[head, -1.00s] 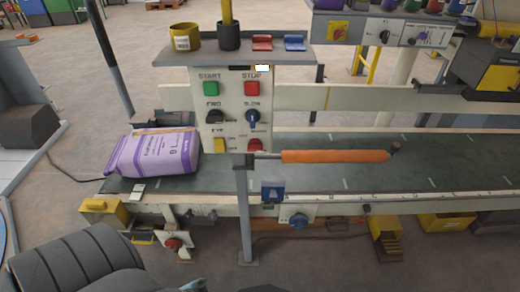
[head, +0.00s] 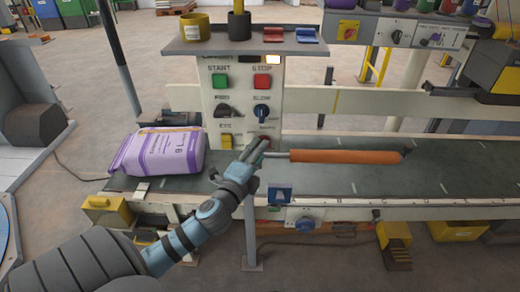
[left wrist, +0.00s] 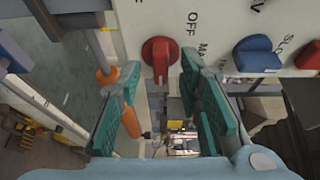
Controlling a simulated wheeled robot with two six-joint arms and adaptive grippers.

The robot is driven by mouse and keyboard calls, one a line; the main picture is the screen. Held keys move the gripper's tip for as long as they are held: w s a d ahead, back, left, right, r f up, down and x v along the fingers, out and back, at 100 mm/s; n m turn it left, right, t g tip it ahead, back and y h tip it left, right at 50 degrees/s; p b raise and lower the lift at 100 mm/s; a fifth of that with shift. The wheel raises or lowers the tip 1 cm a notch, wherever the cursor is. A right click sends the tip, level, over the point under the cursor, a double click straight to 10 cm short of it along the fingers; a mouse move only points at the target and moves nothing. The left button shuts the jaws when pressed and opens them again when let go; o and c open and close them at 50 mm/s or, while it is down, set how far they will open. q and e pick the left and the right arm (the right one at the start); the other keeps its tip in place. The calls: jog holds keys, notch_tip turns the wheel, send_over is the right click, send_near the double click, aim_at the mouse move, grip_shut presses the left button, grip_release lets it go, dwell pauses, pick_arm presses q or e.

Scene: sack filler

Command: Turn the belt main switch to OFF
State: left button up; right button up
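The belt main switch is a red rotary knob (left wrist: 159,57) on the pale control panel (head: 242,105), with "OFF" printed beside it in the left wrist view. Its ridge runs roughly up and down in that view. In the head view it is mostly hidden behind my left gripper (head: 258,150), at the panel's lower right corner. My left gripper is open, its teal finger pads spread in the left wrist view (left wrist: 160,78). The knob appears between the fingertips; I cannot tell whether they touch it. My right gripper is not in view.
A blue knob (head: 262,111) sits above the switch. Green START (head: 220,82) and red STOP (head: 262,82) buttons are higher up. An orange-sleeved bar (head: 345,157) reaches right from beside the gripper. A purple sack (head: 160,152) lies on the belt (head: 440,165) at left.

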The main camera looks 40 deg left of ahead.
pick_arm(q)
jog(key=shift+w+a, duration=0.2)
jog(key=shift+w, duration=0.45)
jog(key=shift+c, duration=0.6)
grip_shut()
